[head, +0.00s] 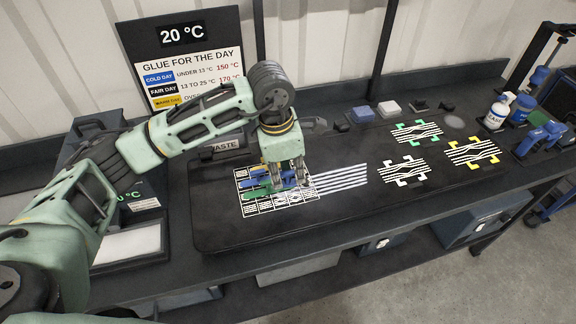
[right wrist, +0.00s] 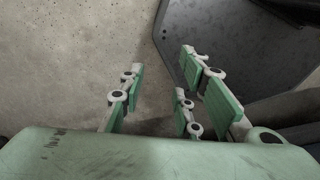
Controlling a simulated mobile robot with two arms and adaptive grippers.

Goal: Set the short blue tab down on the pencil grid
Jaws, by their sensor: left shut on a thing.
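My left gripper (head: 284,182) points down over the white-lined grid (head: 297,199) on the dark mat. It is shut on a blue tab (head: 288,175), low over the grid; I cannot tell if the tab touches it. Another blue piece (head: 256,182) and a green piece (head: 257,193) lie on the grid just left of the gripper. The gripper and arm hide part of the grid. My right gripper (right wrist: 160,78) shows only in the right wrist view, open and empty, above the floor.
White stripes (head: 342,178) run right of the grid. Three striped targets with green (head: 417,131), white (head: 403,171) and yellow (head: 472,152) corners lie further right. Bottles (head: 496,113) and blue tools stand at the far right. A temperature sign (head: 188,62) stands behind.

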